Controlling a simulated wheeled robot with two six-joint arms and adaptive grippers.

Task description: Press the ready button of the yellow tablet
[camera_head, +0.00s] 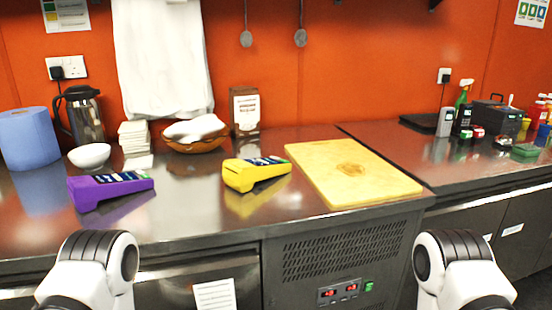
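The yellow tablet (257,173) is a small wedge-shaped device lying on the steel counter, left of the cutting board. Its dark screen faces up and away to the right, with a small green patch near its far right end. The ready button is too small to make out. A similar purple tablet (108,189) lies to its left, nearer the counter's front edge. Parts of my two arms show at the lower left and lower right, in front of the counter. Neither gripper shows.
A yellow cutting board (385,187) lies right of the yellow tablet. Behind stand a brown carton (245,110), a basket (194,145), a white bowl (89,155), a steel jug (84,115) and a blue roll (28,139). The counter (190,212) between and before the tablets is clear.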

